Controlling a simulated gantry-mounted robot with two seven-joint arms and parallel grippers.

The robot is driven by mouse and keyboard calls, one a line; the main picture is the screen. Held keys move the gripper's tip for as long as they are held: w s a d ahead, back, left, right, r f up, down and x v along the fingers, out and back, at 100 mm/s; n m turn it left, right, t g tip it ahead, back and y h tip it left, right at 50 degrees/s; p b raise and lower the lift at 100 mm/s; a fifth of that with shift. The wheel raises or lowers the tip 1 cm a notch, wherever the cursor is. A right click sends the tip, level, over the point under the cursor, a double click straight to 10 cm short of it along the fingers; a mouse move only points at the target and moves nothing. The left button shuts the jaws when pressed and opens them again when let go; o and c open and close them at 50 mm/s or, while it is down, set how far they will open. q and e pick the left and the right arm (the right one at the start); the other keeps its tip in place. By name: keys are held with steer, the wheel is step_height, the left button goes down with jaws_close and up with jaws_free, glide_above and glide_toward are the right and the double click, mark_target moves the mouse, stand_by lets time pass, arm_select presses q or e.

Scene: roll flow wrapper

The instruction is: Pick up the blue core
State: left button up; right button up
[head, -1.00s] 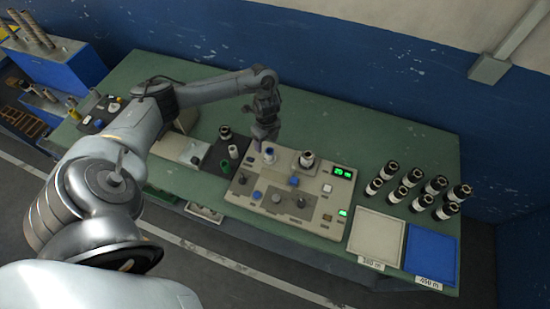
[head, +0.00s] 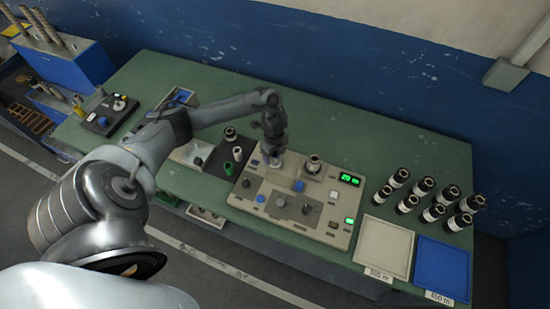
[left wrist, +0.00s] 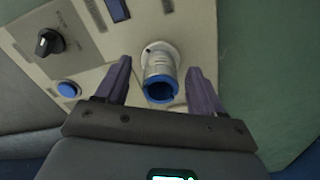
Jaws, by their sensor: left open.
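The blue core (left wrist: 161,92), a pale cylinder with a blue rim at its open end, stands on a round white base on the machine panel (left wrist: 100,50) in the left wrist view. My left gripper (left wrist: 159,68) is open, with one dark finger on each side of the core. Small gaps show between the fingers and the core. In the head view my left gripper (head: 274,157) points down over the back of the control panel (head: 318,219), and it hides the core there.
Knobs, a blue button (head: 298,185) and green displays are close by. Several rolls (head: 400,178) stand at the right, behind a white tray (head: 384,247) and a blue tray (head: 442,266).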

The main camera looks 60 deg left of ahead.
arm_select(q)
steer(key=shift+f, duration=0.7)
steer(key=c, duration=1.1)
